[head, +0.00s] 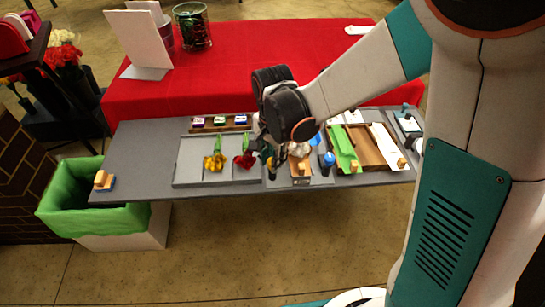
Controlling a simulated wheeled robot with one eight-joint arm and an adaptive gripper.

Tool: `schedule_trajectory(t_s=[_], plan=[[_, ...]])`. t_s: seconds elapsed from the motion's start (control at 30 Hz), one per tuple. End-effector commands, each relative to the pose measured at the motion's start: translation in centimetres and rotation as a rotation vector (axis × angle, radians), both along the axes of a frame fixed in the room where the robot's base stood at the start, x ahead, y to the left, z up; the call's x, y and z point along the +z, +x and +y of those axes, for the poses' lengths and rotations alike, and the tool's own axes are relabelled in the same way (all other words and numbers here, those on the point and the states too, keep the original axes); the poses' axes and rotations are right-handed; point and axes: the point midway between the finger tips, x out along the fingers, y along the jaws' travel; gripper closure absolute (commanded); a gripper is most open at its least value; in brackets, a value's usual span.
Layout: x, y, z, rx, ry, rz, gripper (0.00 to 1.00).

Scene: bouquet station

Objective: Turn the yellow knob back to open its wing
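My gripper (268,152) hangs from the dark wrist joints over the middle of the grey table. Its fingers are dark, small and partly hidden, so I cannot tell whether they are open or what they touch. A small yellow piece (269,163), possibly the yellow knob, shows just below the fingers at the left edge of the central fixture (300,181). A blue knob (328,158) stands at the fixture's right side. A tan block (304,167) sits between them. The wings are too small and covered to make out their position.
Left of the fixture, a grey tray (190,174) holds a yellow flower (214,162) and a red flower (245,160). Green (342,150), brown (366,150) and white (388,147) strips lie to the right. A green-lined bin (62,214) stands at the left. A red-covered table (235,70) is behind.

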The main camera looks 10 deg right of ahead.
Motion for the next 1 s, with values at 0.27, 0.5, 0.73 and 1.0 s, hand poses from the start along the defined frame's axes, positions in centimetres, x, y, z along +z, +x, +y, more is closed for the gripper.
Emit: schedule_trajectory(t_s=[0.27,0.5,0.73,1.0], plan=[[-0.02,-0.01,0.01,0.024,0.000,0.000,0.99],[-0.04,0.01,0.01,0.139,0.000,0.000,0.99],[-0.04,0.02,0.01,0.335,0.000,0.000,0.99],[-0.04,0.02,0.01,0.593,0.000,0.000,0.99]])
